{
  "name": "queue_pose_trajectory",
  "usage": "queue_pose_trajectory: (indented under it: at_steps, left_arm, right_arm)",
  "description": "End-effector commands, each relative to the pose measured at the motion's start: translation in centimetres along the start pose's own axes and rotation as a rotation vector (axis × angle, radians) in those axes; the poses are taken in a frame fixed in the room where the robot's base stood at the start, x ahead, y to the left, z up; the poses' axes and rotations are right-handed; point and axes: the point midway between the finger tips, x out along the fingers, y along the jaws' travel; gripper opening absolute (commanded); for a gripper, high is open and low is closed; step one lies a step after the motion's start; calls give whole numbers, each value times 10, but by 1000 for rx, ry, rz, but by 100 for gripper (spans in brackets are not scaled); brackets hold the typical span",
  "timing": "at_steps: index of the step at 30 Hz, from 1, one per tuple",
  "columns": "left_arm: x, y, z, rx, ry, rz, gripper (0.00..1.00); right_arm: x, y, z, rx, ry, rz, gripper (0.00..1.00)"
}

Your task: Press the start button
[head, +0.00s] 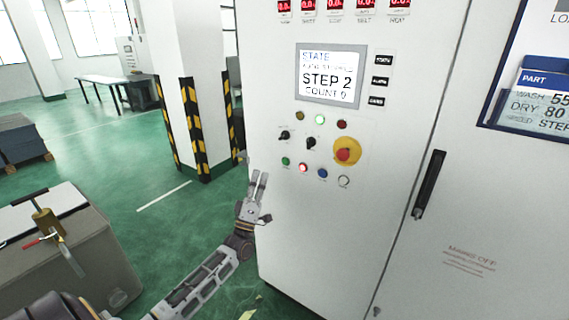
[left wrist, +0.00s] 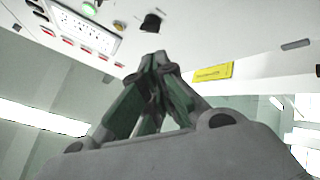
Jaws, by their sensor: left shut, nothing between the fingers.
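The control panel (head: 310,190) is the front of a tall white cabinet. Its lowest row holds a green button (head: 285,161), a red button (head: 303,167) that looks lit, a blue button (head: 322,173) and a whitish one (head: 344,181). Their labels are too small to read, so I cannot tell which is marked start. My left gripper (head: 260,176) is shut and empty, pointing up, below and left of the green button and apart from it. Its closed fingertips (left wrist: 158,60) fill the middle of the left wrist view. My right gripper is not in view.
A red emergency-stop knob on a yellow disc (head: 347,151) and black selector knobs sit near the buttons. The screen (head: 330,77) reads STEP 2. A black door handle (head: 429,184) is at right. A striped pillar (head: 200,120) stands behind left; a grey box (head: 70,240) is lower left.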

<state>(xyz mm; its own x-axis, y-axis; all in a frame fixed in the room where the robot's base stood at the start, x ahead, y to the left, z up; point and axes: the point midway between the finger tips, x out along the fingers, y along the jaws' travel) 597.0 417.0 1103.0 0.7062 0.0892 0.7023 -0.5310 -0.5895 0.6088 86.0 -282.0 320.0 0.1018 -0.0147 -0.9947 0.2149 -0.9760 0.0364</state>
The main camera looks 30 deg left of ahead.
Motion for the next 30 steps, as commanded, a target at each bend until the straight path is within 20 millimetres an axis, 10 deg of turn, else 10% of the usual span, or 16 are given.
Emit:
queue_pose_trajectory:
  at_steps: [30]
  left_arm:
    - [12, -10, 10, -47, 2, 2, 0]
  right_arm:
    - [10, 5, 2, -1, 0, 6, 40]
